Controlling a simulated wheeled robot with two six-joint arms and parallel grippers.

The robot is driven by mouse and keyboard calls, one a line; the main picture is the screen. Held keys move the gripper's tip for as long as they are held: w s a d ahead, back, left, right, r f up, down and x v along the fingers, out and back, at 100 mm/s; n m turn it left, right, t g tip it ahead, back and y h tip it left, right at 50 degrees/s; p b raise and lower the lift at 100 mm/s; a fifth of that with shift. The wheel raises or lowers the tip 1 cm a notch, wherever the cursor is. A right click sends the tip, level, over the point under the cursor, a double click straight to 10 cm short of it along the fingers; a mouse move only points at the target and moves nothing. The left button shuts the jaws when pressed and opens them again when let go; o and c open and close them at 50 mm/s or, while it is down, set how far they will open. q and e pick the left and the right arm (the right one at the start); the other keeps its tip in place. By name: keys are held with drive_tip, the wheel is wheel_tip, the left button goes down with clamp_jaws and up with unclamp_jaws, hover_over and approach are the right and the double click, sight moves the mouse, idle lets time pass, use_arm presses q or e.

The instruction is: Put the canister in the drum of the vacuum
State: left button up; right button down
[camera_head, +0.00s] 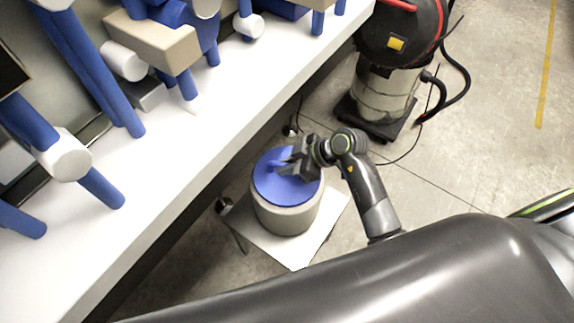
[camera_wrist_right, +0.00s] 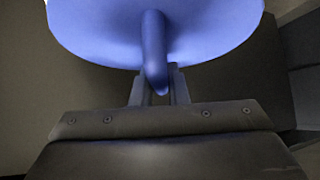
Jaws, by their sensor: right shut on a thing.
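The canister (camera_head: 284,216) is a grey round vessel with a blue top and a blue bar handle, upright on a small white stand. My right gripper (camera_head: 289,163) is at the blue top, shut on the handle. In the right wrist view the handle (camera_wrist_right: 154,50) runs down between the two fingers (camera_wrist_right: 157,88), with the blue disc behind it. The vacuum (camera_head: 400,30) stands at the upper right, with a black and red head above a metallic drum (camera_head: 383,96). The inside of the drum is not visible. My left gripper is not in view.
The small stand (camera_head: 328,215) is beside a long white bench (camera_head: 160,185) that carries blue and white machine parts. A dark base (camera_head: 375,122) and a black hose (camera_head: 462,88) are at the vacuum. Bare concrete floor lies between stand and vacuum.

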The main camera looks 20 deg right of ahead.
drive_tip(key=shift+f, duration=0.15)
drive_tip(key=c, duration=1.4)
unclamp_jaws()
drive_tip(key=shift+d+r, duration=0.2)
drive_tip(key=shift+r, duration=0.2)
drive_tip(key=p+v, duration=0.1)
drive_tip(key=v, duration=1)
drive_tip(key=shift+s+d+r, duration=0.1)
drive_tip(key=shift+d+r, duration=0.05)
